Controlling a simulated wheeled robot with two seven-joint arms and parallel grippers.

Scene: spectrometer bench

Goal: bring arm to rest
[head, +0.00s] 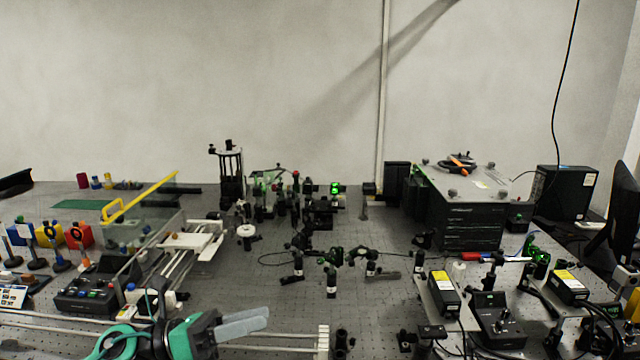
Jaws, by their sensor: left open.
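My left gripper (243,325) shows at the bottom of the head view, left of the middle. Its arm comes in from the lower left, with a green and dark wrist. The two grey fingers point to the right and stand apart, with nothing seen between them. It is over the front part of the optical bench (215,283). My right gripper is not in the picture.
A control box (90,298) and a white rail stage (195,240) stand near my left gripper. Optical mounts (331,270) fill the middle. A black box (460,205) stands at the back right; laser units (443,292) stand front right.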

